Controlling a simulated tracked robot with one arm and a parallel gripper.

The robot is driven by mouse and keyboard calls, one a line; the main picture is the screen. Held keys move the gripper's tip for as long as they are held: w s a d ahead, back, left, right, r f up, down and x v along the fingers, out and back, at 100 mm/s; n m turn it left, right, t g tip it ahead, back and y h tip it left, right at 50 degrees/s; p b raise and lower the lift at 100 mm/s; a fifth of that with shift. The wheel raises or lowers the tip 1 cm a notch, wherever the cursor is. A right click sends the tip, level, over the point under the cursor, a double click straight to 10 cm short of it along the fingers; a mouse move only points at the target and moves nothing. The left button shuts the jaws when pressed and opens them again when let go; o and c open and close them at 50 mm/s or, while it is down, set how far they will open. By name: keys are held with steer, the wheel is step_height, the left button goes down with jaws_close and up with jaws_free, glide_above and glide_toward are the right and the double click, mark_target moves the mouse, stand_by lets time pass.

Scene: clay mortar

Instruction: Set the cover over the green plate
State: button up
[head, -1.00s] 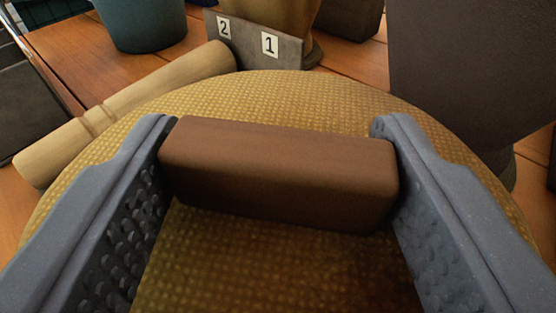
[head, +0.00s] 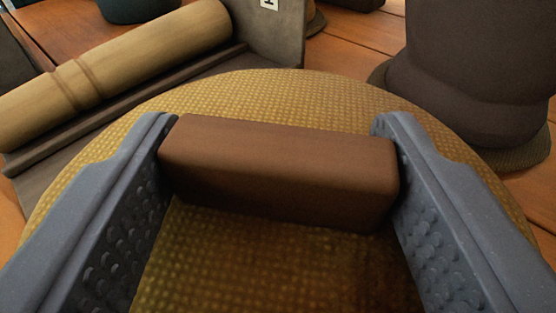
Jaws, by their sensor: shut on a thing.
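The cover (head: 290,92) is a round, woven, yellow-brown disc that fills the lower middle of the head view. A brown block-shaped handle (head: 280,170) stands on its top. My gripper (head: 275,135) is shut on this handle, one grey finger at each end. The green plate is not visible; whatever lies under the cover is hidden by it.
A pale wooden roller (head: 130,65) lies on a dark grey stand (head: 275,35) at the upper left, close to the cover's edge. A large dark vessel (head: 470,80) stands at the upper right. A teal pot (head: 135,8) is at the top. Bare wooden table (head: 345,55) shows between them.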

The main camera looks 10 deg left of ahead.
steer(key=o, duration=1.7)
steer(key=shift+s, duration=0.1)
steer(key=shift+s+r, duration=0.15)
steer(key=shift+s, duration=0.05)
steer(key=p+v, duration=0.3)
steer(key=v, duration=1)
steer(key=s+a+r+m+h+p, duration=0.1)
steer(key=a+r+h+p, duration=0.2)
steer(key=r, duration=1.4)
steer(key=s+a+r+m+h+p, duration=0.1)
steer(key=a+r+h, duration=0.3)
steer(key=r, duration=1.2)
steer(key=s+a+r+y+p, duration=0.1)
steer(key=s+a+r, duration=0.5)
steer(key=s+a+r+y+p, duration=0.1)
steer(key=s+a+r+y, duration=0.1)
steer(key=s+a+r, duration=0.4)
steer(key=s+a+r+y, duration=0.1)
steer(key=s+a+r, duration=0.4)
steer(key=s+a, duration=0.2)
steer(key=shift+s+a+r+n+g+y+p, duration=0.15)
steer(key=shift+s+r+n+g+y+p, duration=0.15)
steer(key=shift+s+r+y+p, duration=0.15)
